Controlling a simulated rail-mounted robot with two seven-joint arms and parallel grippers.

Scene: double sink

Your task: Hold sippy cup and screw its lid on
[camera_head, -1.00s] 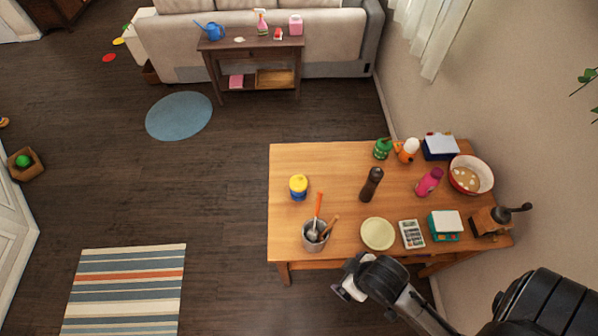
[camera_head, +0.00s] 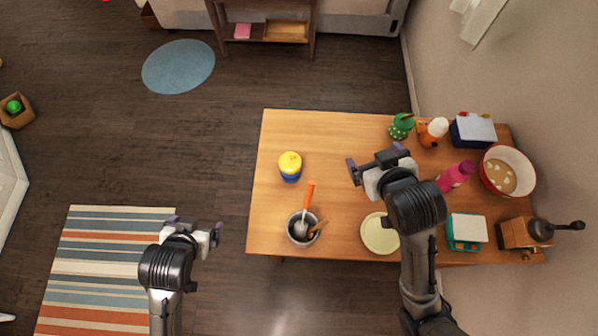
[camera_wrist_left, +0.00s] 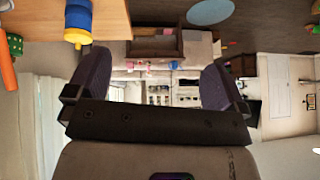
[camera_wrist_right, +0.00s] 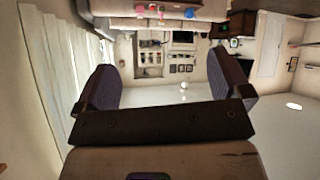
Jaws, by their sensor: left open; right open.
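The sippy cup (camera_head: 291,173), blue with a yellow lid (camera_head: 290,159) on top, stands upright on the left part of the wooden table. I cannot tell how tightly the lid sits. The cup also shows at the upper left of the left wrist view (camera_wrist_left: 78,16). My left gripper (camera_head: 195,226) is open and empty, left of the table over the floor and apart from the cup. My right gripper (camera_head: 376,161) is open and empty above the middle of the table, to the right of the cup. The right wrist view does not show the cup.
A utensil pot (camera_head: 298,236) stands in front of the cup, with a plate (camera_head: 380,241) to its right. A green cactus-like item (camera_head: 401,126), pink bottle (camera_head: 455,176), bowl (camera_head: 515,158), scale (camera_head: 465,229) and grinder (camera_head: 516,235) crowd the right side. The back left of the table is clear.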

